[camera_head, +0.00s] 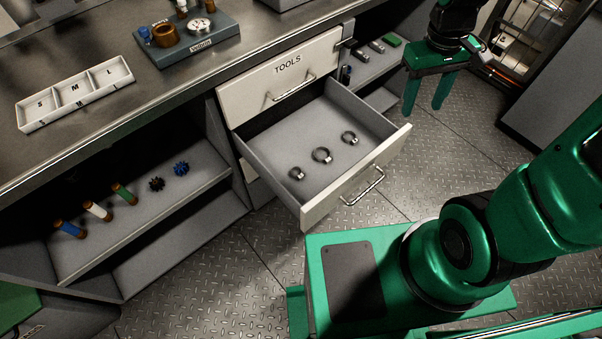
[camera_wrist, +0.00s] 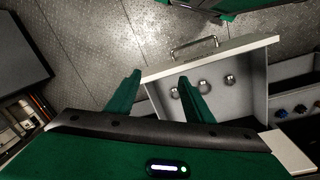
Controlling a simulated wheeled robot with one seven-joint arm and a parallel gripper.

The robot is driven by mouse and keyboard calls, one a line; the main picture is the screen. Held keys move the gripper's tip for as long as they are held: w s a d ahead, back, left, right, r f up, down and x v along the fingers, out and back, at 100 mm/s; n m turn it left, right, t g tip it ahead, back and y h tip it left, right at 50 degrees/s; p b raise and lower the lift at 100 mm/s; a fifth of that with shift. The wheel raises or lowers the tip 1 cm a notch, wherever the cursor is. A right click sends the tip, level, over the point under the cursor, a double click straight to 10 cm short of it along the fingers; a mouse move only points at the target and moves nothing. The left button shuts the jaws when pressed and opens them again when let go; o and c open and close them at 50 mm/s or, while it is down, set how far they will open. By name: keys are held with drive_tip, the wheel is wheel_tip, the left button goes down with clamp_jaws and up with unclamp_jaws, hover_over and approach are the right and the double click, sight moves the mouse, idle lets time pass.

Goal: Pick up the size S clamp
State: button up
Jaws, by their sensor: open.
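Three ring-shaped metal clamps lie apart in a row in the open drawer (camera_head: 325,119): a left clamp (camera_head: 296,173), a middle clamp (camera_head: 321,156) and a right clamp (camera_head: 349,138). The middle one looks largest and the left one smallest, but no size marks are readable on them. My gripper (camera_head: 423,111) is open and empty, to the right of the drawer with its fingers pointing down. In the wrist view my gripper (camera_wrist: 160,76) shows two spread green fingers, and the clamps show in the drawer beside and beyond the right finger.
A white tray (camera_head: 124,81) with S, M and L compartments sits empty on the counter. The lower shelf (camera_head: 142,226) holds coloured cylinders and gears. The drawer front (camera_head: 335,199) juts over the open floor.

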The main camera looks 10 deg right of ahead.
drive_tip(key=w+a+f+n, duration=0.3)
drive_tip(key=w+a+f, duration=0.15)
drive_tip(key=a, duration=0.25)
drive_tip(key=n+y, duration=0.1)
drive_tip(key=n, duration=0.6)
hover_over(296, 173)
wheel_tip(296, 173, down, 16)
drive_tip(key=shift+n, duration=0.3)
drive_tip(key=f, duration=0.4)
drive_tip(key=shift+s+a+f, duration=0.2)
drive_tip(key=shift+s+f, duration=0.05)
drive_tip(key=shift+f, duration=0.1)
drive_tip(key=shift+w+d+f, duration=0.1)
drive_tip(key=shift+w+f, duration=0.05)
drive_tip(key=shift+f, duration=1.45)
drive_tip(key=shift+w+d+f, duration=0.1)
drive_tip(key=shift+w+f, duration=0.05)
drive_tip(key=shift+f, duration=1.45)
drive_tip(key=shift+c, duration=0.6)
drive_tip(key=c, duration=1)
